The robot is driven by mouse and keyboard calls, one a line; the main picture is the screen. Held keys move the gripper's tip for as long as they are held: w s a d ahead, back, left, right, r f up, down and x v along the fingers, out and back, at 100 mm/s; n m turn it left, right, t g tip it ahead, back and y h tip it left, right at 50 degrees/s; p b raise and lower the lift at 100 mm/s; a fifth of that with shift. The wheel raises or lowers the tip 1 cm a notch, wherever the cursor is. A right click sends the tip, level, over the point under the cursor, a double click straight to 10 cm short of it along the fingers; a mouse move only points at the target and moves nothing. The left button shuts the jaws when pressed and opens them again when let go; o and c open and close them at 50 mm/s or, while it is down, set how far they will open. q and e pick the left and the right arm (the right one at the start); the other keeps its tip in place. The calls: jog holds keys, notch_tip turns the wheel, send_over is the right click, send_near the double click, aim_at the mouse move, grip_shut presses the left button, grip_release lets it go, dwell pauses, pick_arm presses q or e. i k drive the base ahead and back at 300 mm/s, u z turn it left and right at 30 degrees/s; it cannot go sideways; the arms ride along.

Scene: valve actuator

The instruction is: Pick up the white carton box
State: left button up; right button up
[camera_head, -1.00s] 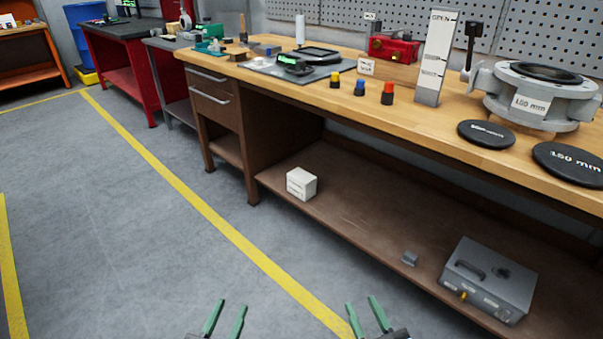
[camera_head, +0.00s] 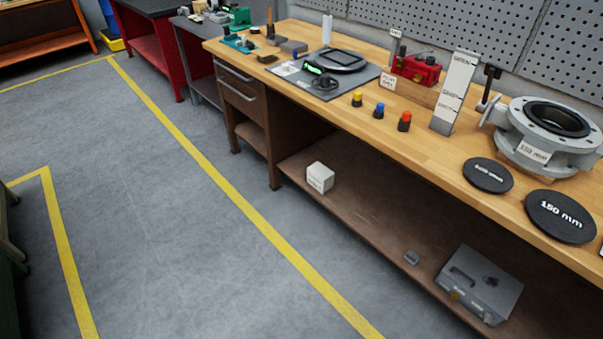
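The white carton box (camera_head: 320,177) is a small pale block. It sits on the brown lower shelf (camera_head: 370,214) under the wooden workbench, near the shelf's left end and front edge. Nothing covers it from this view. Neither of my grippers shows now, so I cannot see where they are relative to the box.
The workbench top (camera_head: 432,142) overhangs the shelf. A drawer unit (camera_head: 243,97) stands left of the box. Grey floor (camera_head: 190,230) in front is clear.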

aim_at(318, 176)
jog(key=u, duration=0.6)
jog(key=i, duration=1.3)
jog(key=u, duration=0.1)
